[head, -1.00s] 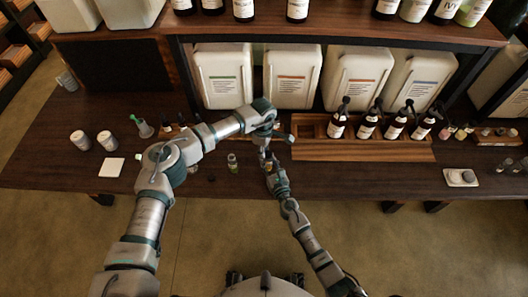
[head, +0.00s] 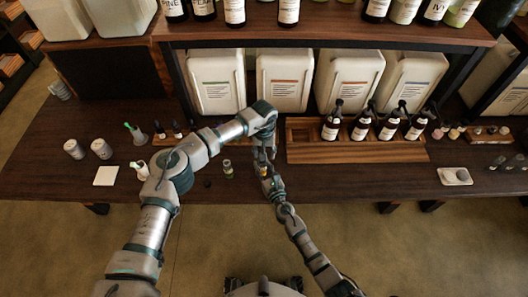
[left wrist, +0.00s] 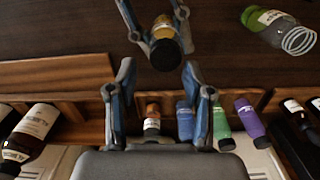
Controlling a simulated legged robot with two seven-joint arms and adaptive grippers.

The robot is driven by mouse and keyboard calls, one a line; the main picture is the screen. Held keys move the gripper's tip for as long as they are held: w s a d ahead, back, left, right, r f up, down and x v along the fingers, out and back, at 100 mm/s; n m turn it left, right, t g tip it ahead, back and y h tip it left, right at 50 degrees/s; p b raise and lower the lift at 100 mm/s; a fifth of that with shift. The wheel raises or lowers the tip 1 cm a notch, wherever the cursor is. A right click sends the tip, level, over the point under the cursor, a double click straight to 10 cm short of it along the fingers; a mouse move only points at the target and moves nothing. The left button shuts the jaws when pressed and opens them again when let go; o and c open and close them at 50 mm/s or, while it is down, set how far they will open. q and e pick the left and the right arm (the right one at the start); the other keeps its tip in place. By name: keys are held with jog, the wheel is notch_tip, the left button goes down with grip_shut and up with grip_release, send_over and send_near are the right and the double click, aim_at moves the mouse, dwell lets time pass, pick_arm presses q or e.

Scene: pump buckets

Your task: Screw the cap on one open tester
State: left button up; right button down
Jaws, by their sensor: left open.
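My right gripper (left wrist: 158,20) has its fingers on either side of a small yellow-labelled tester bottle (left wrist: 163,36), upright above the table. A black cap (left wrist: 165,55) sits at its top; I cannot tell how tightly. My left gripper (left wrist: 160,98) is open and empty, its fingertips just short of the cap. In the head view the left gripper (head: 265,150) is close to the right gripper (head: 263,166), and the arm hides part of them. Another small tester (head: 228,168) stands uncapped on the table; its bare threaded neck shows in the left wrist view (left wrist: 298,40).
A small dark round object (head: 207,183) lies on the table near the standing tester. A wooden rack (head: 350,152) with several dark pump bottles stands to the right. White canisters (head: 285,80) line the back.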

pick_arm(q)
jog(key=shift+r, duration=0.1)
notch_tip(320, 180, up, 4)
jog(key=shift+r, duration=0.15)
dwell(0.4)
